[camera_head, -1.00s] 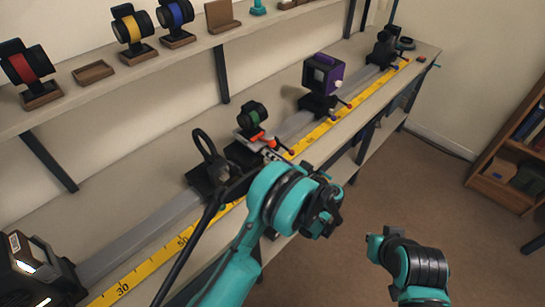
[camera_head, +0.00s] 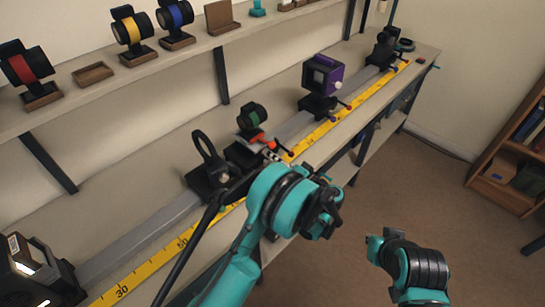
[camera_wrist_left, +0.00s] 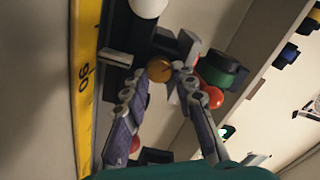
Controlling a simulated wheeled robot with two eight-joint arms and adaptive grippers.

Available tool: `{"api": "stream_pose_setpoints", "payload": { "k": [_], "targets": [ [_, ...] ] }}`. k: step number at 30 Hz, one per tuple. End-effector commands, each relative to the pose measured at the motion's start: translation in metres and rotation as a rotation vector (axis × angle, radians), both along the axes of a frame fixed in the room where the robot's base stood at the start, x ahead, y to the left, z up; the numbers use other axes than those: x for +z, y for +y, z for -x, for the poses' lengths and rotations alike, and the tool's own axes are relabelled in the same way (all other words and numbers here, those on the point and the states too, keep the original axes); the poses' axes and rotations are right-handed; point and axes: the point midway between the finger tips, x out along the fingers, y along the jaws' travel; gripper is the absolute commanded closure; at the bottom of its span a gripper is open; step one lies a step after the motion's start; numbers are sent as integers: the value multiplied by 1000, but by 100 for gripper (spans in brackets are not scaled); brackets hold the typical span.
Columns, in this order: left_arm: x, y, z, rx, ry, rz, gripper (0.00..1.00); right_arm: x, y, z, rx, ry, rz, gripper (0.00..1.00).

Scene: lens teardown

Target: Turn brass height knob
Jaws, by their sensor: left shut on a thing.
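The brass height knob (camera_wrist_left: 159,70) is a round golden ball in the left wrist view. It sits between the fingertips of my left gripper (camera_wrist_left: 169,73), which is shut on it. In the head view my left gripper (camera_head: 274,154) is at the front of the carriage with the green-ringed lens (camera_head: 251,116), partly hidden by my left wrist. The knob cannot be made out there. The green-ringed lens also shows just right of the fingers in the left wrist view (camera_wrist_left: 222,72).
A rail (camera_head: 145,238) with a yellow scale (camera_head: 158,258) runs along the bench. A black ring holder (camera_head: 207,150) stands left of the green lens, and a purple-sided box (camera_head: 323,75) stands beyond it. A shelf (camera_head: 150,73) above carries red, yellow and blue lenses.

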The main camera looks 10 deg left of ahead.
Motion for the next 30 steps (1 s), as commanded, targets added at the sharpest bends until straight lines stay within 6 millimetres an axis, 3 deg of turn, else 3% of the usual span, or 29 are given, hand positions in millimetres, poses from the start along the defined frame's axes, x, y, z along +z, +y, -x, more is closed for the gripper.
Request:
{"api": "stream_pose_setpoints", "payload": {
  "k": [1,3,14,30],
  "targets": [
    [0,0,0,-1,0,0,68,0,0,0,0,0,0,100],
    [0,0,0,-1,0,0,52,0,0,0,0,0,0,100],
    [0,-4,2,-1,-1,1,52,0,0,0,0,0,0,100],
    [0,-87,57,-3,-1,0,52,0,0,0,0,0,0,100]
  ]
}}
